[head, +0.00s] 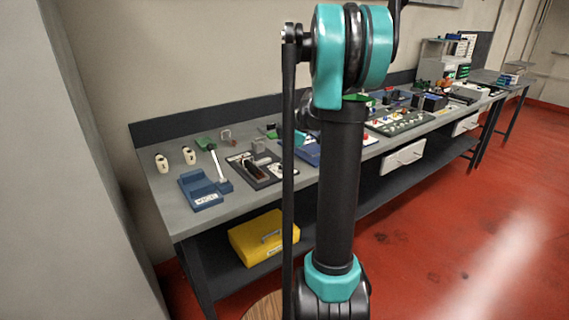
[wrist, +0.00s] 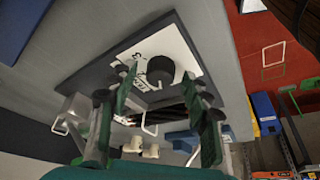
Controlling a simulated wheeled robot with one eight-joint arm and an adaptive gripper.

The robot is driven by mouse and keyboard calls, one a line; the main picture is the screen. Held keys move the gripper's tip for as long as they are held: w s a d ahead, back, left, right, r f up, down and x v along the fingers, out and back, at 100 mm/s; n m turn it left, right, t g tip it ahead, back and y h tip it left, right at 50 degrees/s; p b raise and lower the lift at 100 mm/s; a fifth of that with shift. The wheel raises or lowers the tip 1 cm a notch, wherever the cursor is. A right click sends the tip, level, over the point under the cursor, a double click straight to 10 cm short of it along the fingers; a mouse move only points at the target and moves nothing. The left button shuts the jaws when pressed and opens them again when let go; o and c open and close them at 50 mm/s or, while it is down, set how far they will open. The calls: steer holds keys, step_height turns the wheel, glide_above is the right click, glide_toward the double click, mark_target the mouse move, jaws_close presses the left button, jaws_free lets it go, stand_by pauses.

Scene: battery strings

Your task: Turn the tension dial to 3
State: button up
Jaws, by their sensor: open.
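The tension dial (wrist: 160,69) shows in the wrist view as a round black knob on a white plate (wrist: 178,43) with dark printed marks. A "3" appears at the plate's left side; the knob's pointer is too small to read. The plate sits on a dark grey panel (wrist: 93,70). My gripper (wrist: 160,77) is open, with one green-faced finger on each side of the knob in the picture. I cannot tell whether either finger touches it. In the head view my arm covers part of the bench, and I cannot make out the dial or gripper there.
The grey workbench (head: 230,207) carries a blue cradle (head: 203,190), two cream pieces (head: 189,155), a dark tray (head: 270,181) and a panel with several knobs (head: 402,122). A yellow case (head: 258,237) lies on the lower shelf. Red floor (head: 440,230) is clear at right.

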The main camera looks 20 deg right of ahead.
steer(key=shift+c, duration=0.2)
jaws_close()
